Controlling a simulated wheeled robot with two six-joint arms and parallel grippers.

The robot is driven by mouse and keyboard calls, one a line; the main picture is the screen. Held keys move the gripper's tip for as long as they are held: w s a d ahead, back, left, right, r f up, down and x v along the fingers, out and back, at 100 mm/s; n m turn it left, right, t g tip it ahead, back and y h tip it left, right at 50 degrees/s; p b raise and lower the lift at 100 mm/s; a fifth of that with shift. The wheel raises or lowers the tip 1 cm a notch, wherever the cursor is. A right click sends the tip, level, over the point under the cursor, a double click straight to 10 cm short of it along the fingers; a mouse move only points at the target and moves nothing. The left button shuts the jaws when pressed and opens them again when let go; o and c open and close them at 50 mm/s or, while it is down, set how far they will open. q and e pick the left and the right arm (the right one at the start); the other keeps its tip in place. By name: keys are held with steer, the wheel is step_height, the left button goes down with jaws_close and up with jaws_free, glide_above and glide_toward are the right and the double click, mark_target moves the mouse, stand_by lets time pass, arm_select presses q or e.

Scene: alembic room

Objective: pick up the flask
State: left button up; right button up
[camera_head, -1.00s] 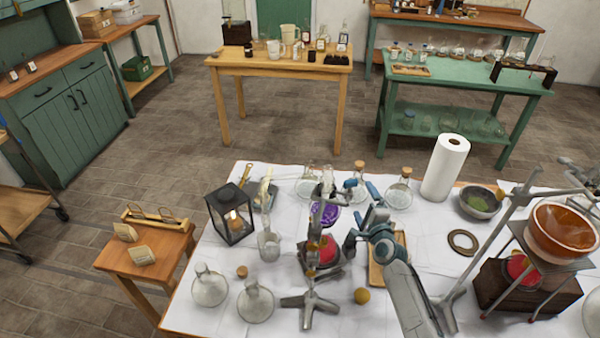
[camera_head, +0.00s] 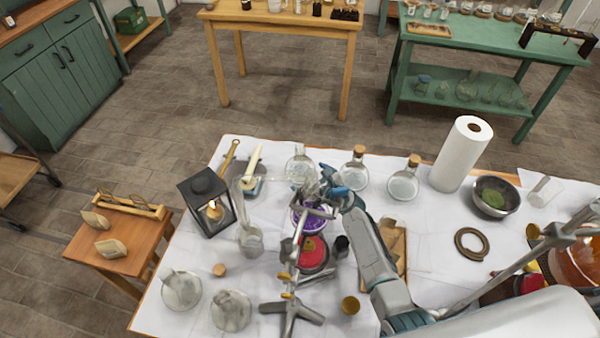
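A round flask with purple contents (camera_head: 310,219) is in a metal stand with a clamp (camera_head: 300,250) on the white-covered table, above a red-topped burner (camera_head: 310,252). My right gripper (camera_head: 335,192) comes in from the lower right with its blue fingers at the upper right of the purple flask, by its neck and the clamp. The fingertips overlap the glass and metal there, so I cannot tell whether they are shut on the neck. Corked round flasks (camera_head: 403,184) (camera_head: 355,174) stand behind. Two clear flasks (camera_head: 181,289) (camera_head: 231,310) stand at the front left. My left gripper is out of view.
A black lantern (camera_head: 207,202) and a glass vessel (camera_head: 250,240) stand left of the stand.

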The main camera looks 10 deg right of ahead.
mark_target(302, 170)
steer(key=shift+w+a+f, duration=0.1)
steer(key=shift+w+f, duration=0.2)
steer(key=shift+w, duration=0.3)
steer(key=b+x, duration=0.3)
steer(key=b, duration=0.1)
steer(key=shift+w+a, duration=0.2)
steer(key=shift+w, duration=0.15)
steer(key=shift+w+a+f, duration=0.15)
steer(key=shift+w+f, duration=0.05)
steer(key=shift+w, duration=0.25)
steer(key=shift+r, duration=0.2)
steer(key=shift+s, duration=0.1)
steer(key=shift+c, duration=0.2)
steer(key=c, duration=0.8)
steer(key=shift+r, duration=0.1)
